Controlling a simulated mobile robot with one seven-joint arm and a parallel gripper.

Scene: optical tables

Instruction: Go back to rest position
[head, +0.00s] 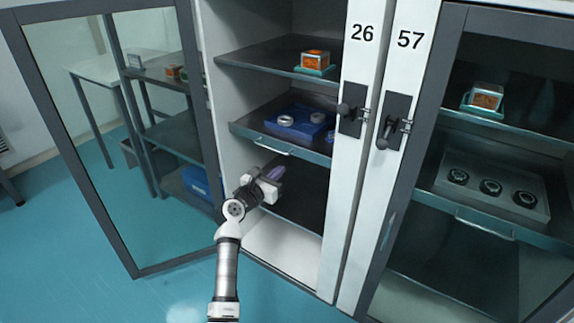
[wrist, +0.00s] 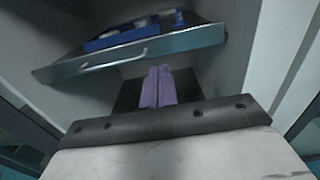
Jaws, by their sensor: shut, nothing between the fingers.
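My gripper (head: 272,174) reaches into the open cabinet marked 26, in the gap below its middle pull-out shelf (head: 250,132). In the wrist view its two purple fingers (wrist: 158,87) are together, with nothing between them. The fingers point toward the cabinet's dark lower shelf (head: 300,196). They look apart from the shelf above, which crosses the upper part of the wrist view.
A blue tray (head: 301,124) with round metal parts lies on the middle shelf. An orange-and-teal box (head: 315,61) sits above. The open glass door (head: 130,150) stands left of my arm. Cabinet 57 (head: 480,200) is on the right. Blue floor is clear at lower left.

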